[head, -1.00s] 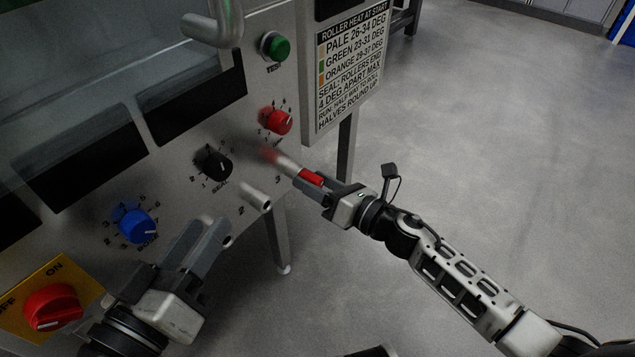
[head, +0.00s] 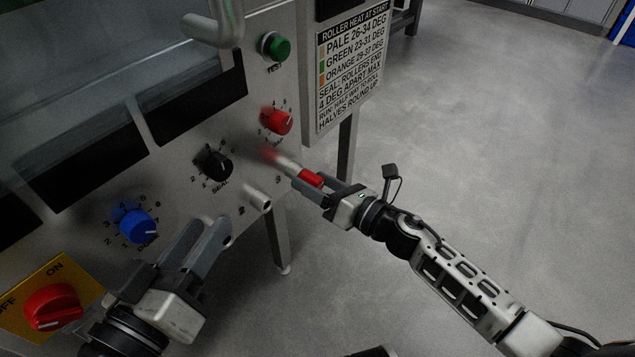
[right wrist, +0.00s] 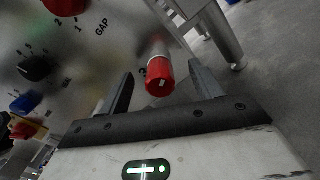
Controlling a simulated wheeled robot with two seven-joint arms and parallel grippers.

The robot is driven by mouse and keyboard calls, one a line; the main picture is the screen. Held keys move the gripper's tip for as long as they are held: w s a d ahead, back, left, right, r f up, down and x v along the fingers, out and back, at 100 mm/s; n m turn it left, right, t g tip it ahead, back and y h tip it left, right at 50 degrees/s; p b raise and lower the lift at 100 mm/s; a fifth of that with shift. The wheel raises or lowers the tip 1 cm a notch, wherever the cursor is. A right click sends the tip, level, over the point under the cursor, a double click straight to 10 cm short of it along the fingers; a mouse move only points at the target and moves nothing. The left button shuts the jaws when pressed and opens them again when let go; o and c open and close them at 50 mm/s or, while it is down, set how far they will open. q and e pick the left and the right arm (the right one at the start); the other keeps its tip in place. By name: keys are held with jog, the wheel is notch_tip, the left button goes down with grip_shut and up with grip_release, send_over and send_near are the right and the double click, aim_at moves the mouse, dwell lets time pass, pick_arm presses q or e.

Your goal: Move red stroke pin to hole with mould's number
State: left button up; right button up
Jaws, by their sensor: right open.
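The red stroke pin (head: 311,178) has a red grip on a pale metal shaft and points out from the machine's front panel at the right end of the row of numbered holes. In the right wrist view the pin (right wrist: 160,80) stands beside the printed 3. My right gripper (head: 304,183) is open, with one finger on each side of the red grip and gaps showing. Metal hole sockets (head: 259,198) stick out further left along the row. My left gripper (head: 218,232) is in front of the panel's lower edge, by the left socket; its finger gap is unclear. The mould's number is not visible.
The panel carries a red knob (head: 281,122), a black SEAL knob (head: 214,165), a blue knob (head: 138,226), a green button (head: 275,46) and a red ON/OFF switch (head: 52,307). A roller-heat sign (head: 350,65) hangs at the right. Floor to the right is clear.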

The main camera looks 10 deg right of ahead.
pick_arm(q)
jog(key=shift+f, duration=0.1)
pick_arm(e)
jog(key=shift+s+d, duration=0.1)
jog(key=shift+s, duration=0.05)
pick_arm(q)
jog(key=shift+f, duration=0.3)
pick_arm(e)
jog(key=v, duration=0.6)
jog(key=shift+s+d, duration=0.25)
jog(key=shift+s, duration=0.05)
dwell(0.3)
pick_arm(q)
jog(key=shift+s+r+g+p, duration=0.15)
jog(key=shift+r+g+p, duration=0.2)
jog(key=shift+p, duration=0.75)
pick_arm(e)
jog(key=v, duration=1.6)
